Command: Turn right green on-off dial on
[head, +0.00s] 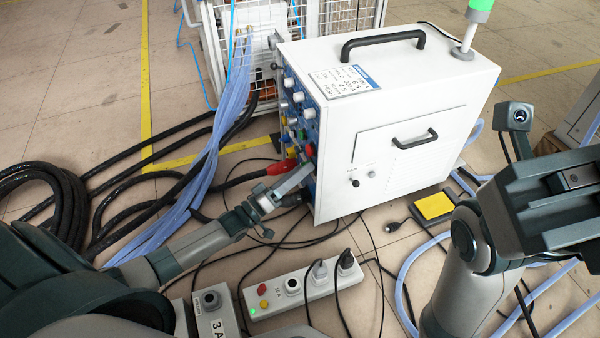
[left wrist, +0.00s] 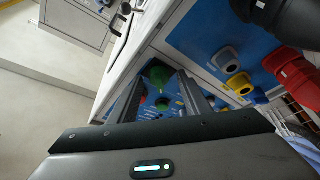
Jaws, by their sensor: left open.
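The heater (head: 440,100) is a white box whose blue control panel (head: 290,105) faces left and carries several dials, plugs and lights. In the head view the gripper covers part of the panel. My right arm (head: 470,260) is at the right; its fingers do not show.
A red plug (head: 282,167) with a thick cable sits beside my left gripper. A power strip (head: 300,288), cables and blue hoses (head: 215,145) lie on the floor. A yellow-topped pedal (head: 434,206) lies right of the box.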

